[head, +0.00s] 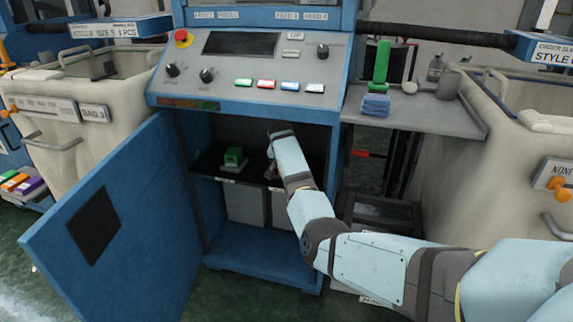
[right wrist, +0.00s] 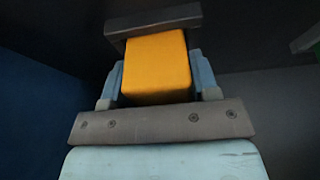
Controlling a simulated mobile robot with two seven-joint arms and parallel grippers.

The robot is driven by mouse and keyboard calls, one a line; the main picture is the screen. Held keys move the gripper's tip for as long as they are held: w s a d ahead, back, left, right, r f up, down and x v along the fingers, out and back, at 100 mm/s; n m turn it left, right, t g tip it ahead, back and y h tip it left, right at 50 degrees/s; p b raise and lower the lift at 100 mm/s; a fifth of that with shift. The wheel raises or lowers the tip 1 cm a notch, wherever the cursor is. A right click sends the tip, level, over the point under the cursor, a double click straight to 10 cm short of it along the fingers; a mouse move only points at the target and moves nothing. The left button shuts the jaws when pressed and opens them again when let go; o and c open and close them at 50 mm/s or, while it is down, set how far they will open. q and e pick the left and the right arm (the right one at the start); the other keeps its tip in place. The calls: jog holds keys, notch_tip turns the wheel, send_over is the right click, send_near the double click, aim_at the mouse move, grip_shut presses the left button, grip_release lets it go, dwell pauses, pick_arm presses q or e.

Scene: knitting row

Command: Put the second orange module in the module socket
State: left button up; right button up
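My right arm reaches into the open blue cabinet, and its gripper is mostly hidden behind my own forearm in the head view. In the right wrist view my right gripper (right wrist: 158,88) has a finger on each side of an orange module (right wrist: 157,64) and is shut on it. A dark grey block (right wrist: 152,27), perhaps the module socket, lies right at the module's far end. I cannot tell whether the module sits in it. A green module (head: 233,154) stands on a grey base on the cabinet's black shelf (head: 208,165), left of my gripper. My left gripper is not in view.
The blue cabinet door (head: 120,225) stands open at the left. A control panel (head: 245,70) is above the opening. Grey boxes (head: 246,204) stand under the shelf. A grey side table (head: 420,110) at the right holds a green object (head: 381,66) and folded blue cloth (head: 376,104).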

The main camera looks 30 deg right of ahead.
jog(key=o, duration=0.3)
jog(key=shift+o, duration=0.2)
jog(key=shift+f+b, duration=0.2)
jog(key=shift+b, duration=0.4)
jog(key=shift+f+b, duration=0.1)
jog(key=shift+b, duration=0.45)
notch_tip(320, 180, up, 2)
jog(key=shift+s+a+r+p, duration=0.1)
jog(key=shift+r+p, duration=0.05)
jog(key=shift+p, duration=0.9)
jog(key=s+a+p, duration=0.2)
jog(key=a, duration=0.1)
jog(key=shift+s+a, duration=0.1)
jog(key=shift+s, duration=0.25)
pick_arm(q)
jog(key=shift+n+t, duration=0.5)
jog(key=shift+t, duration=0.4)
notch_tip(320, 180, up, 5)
jog(key=p, duration=0.2)
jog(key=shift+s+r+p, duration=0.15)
jog(key=shift+p, duration=0.15)
pick_arm(e)
jog(key=s+a, duration=0.5)
jog(key=a, duration=0.1)
jog(key=shift+f, duration=0.3)
